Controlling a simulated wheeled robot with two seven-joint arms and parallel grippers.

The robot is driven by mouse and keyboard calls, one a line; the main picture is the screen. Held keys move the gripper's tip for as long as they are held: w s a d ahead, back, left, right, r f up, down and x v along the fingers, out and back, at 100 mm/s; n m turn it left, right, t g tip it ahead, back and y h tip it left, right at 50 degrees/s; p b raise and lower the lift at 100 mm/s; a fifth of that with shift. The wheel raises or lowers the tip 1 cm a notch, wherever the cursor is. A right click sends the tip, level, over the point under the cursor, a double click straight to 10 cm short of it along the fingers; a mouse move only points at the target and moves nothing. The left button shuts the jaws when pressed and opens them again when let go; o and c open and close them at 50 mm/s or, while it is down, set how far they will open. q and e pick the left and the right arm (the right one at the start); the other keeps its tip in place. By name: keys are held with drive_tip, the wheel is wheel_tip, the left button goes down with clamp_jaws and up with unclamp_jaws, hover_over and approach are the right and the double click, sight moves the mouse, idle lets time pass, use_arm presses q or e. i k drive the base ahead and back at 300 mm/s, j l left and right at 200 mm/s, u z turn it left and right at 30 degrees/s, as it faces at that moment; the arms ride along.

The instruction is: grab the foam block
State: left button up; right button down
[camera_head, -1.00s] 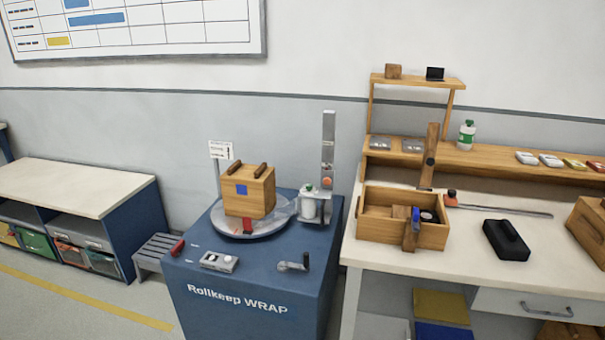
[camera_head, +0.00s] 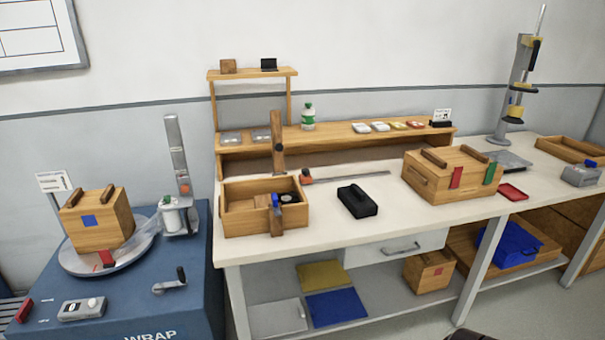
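A black block (camera_head: 357,201) with a shaped top lies on the white workbench top, right of an open wooden box. It looks like the foam block, though its material cannot be told for sure. It stands clear, touching nothing but the bench. Neither of my grippers can be made out in the view. A small dark shape shows at the bottom edge, too cut off to identify.
The open wooden box (camera_head: 240,217) holds small parts. A closed wooden crate (camera_head: 450,180) with red and green tags stands right of the block. A metal rod (camera_head: 350,177) lies behind it. A blue wrapping machine (camera_head: 140,290) carrying a wooden box stands at left. The bench front is clear.

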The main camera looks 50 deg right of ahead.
sight(358, 203)
drive_tip(key=z, duration=1.85)
drive_tip(key=i+l+u, duration=0.25)
drive_tip(key=i, duration=0.3)
drive_tip(key=i+l+u, duration=0.25)
drive_tip(key=i+l, duration=0.15)
drive_tip(key=i, duration=0.15)
